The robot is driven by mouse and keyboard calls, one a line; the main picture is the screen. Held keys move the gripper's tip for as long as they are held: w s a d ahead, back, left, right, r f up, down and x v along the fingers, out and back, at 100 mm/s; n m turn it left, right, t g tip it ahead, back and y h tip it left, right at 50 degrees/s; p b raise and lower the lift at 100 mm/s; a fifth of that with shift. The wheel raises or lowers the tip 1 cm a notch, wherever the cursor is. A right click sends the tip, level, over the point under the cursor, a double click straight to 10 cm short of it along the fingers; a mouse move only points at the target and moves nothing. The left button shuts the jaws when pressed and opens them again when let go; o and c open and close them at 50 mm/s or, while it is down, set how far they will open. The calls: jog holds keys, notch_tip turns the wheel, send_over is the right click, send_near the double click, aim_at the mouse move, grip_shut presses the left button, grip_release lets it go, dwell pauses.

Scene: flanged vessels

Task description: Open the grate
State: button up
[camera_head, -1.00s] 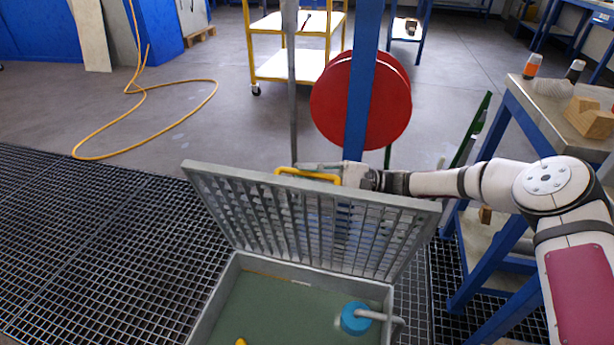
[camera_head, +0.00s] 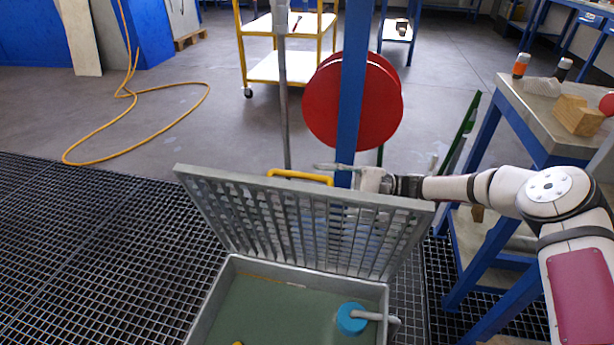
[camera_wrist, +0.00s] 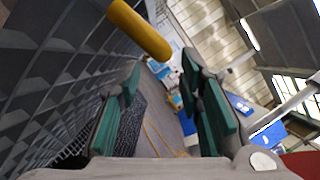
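The grey slatted grate (camera_head: 300,225) stands raised on the far side of its frame, tilted back steeply. Its yellow handle (camera_head: 300,177) is on the top edge, facing away from me. My gripper (camera_head: 325,168) is behind the grate's top edge, near the right end of the handle. In the wrist view, my gripper (camera_wrist: 160,68) has its two green-padded fingers spread apart with nothing between them. The yellow handle (camera_wrist: 140,29) shows beyond the fingertips, toward the upper left. The grate's underside or slats (camera_wrist: 50,70) fill the left of that view.
The open pit (camera_head: 285,310) holds a blue round fitting with a grey pipe (camera_head: 352,318). A blue post (camera_head: 353,90) with a red reel (camera_head: 385,105) stands behind the grate. A workbench (camera_head: 540,110) is at right. A yellow hose (camera_head: 150,145) lies on the floor at left.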

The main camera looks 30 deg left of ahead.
jog(key=v, duration=0.5)
jog(key=shift+w+d+f, duration=0.1)
jog(key=shift+w+d, duration=0.1)
jog(key=shift+d, duration=0.15)
